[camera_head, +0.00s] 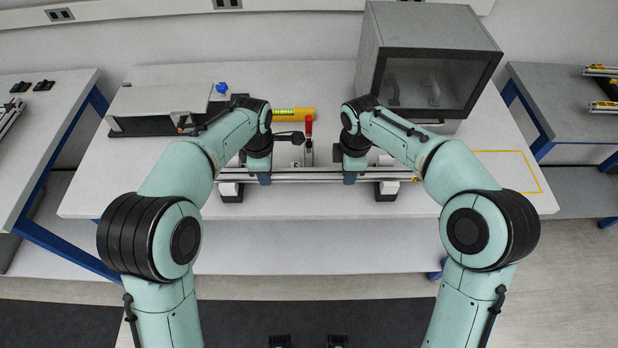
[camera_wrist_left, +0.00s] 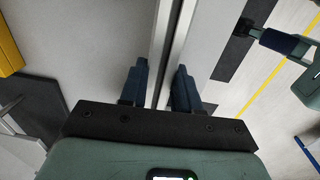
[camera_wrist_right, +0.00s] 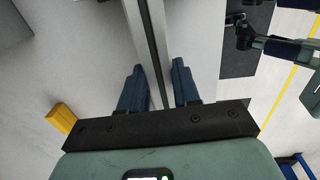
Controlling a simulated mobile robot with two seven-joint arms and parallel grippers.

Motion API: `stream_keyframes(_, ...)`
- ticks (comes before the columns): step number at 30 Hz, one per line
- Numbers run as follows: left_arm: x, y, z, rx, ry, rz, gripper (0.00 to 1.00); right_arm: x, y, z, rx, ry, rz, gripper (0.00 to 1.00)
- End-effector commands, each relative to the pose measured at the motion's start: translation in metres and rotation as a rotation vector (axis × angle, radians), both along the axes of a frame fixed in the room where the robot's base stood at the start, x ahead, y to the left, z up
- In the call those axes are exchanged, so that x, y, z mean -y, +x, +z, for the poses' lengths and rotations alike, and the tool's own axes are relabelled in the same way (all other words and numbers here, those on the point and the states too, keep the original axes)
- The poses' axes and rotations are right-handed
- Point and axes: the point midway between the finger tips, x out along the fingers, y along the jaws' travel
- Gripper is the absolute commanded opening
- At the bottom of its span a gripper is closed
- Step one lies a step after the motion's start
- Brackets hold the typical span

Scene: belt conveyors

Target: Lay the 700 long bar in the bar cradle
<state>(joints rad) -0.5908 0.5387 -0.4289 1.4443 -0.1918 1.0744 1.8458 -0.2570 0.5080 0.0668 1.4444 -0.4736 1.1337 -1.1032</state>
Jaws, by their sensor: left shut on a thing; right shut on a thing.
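The long bar (camera_head: 308,176) is a silver profile lying left to right near the front of the middle table. It also runs between the fingers in the left wrist view (camera_wrist_left: 181,35) and right wrist view (camera_wrist_right: 150,35). My left gripper (camera_head: 264,179) is shut on its left part and my right gripper (camera_head: 350,179) on its right part. The bar cradle shows as two white supports with black feet, left (camera_head: 230,190) and right (camera_head: 387,190), at the bar's ends. The bar looks level over them; I cannot tell whether it touches them.
A red-handled toggle clamp (camera_head: 309,130) stands behind the bar's middle. A yellow level (camera_head: 292,114) and a grey box unit (camera_head: 158,107) lie behind on the left. A grey cabinet (camera_head: 428,62) stands at the back right. A yellow-outlined area (camera_head: 508,170) on the right is clear.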

Motion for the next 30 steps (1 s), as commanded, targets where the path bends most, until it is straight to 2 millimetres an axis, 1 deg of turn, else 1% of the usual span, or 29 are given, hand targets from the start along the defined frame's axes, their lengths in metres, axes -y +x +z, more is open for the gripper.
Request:
stream_keyframes(2, 0.000, 0.000, -0.004, 0.001, 0.000, 0.000, 0.00, 0.000, 0.000, -0.004, 0.001, 0.000, 0.000, 0.00)
stream_keyframes(3, 0.000, 0.000, -0.006, 0.000, 0.001, 0.000, 0.35, 0.000, 0.000, -0.006, 0.000, 0.000, -0.001, 0.35)
stream_keyframes(5, 0.000, 0.000, -0.005, 0.001, 0.000, 0.000, 0.54, 0.000, 0.000, -0.005, 0.001, 0.000, -0.001, 0.54)
stream_keyframes(6, 0.000, 0.000, -0.005, 0.001, 0.000, 0.000, 0.57, 0.000, 0.000, -0.005, 0.000, 0.000, -0.001, 0.57)
stream_keyframes(19, 0.000, 0.000, -0.005, 0.001, 0.000, 0.000, 0.57, 0.000, 0.000, -0.005, 0.001, 0.000, -0.001, 0.57)
stream_keyframes(22, 0.000, 0.000, -0.001, 0.002, -0.001, 0.000, 0.57, 0.000, 0.000, -0.005, 0.001, 0.000, -0.001, 0.57)
stream_keyframes(26, 0.001, 0.000, 0.016, 0.005, -0.002, -0.001, 0.57, 0.000, 0.000, -0.005, 0.000, 0.000, -0.001, 0.57)
stream_keyframes(30, 0.001, -0.002, 0.045, 0.006, -0.002, 0.000, 0.57, 0.000, 0.000, -0.005, 0.000, 0.000, -0.001, 0.57)
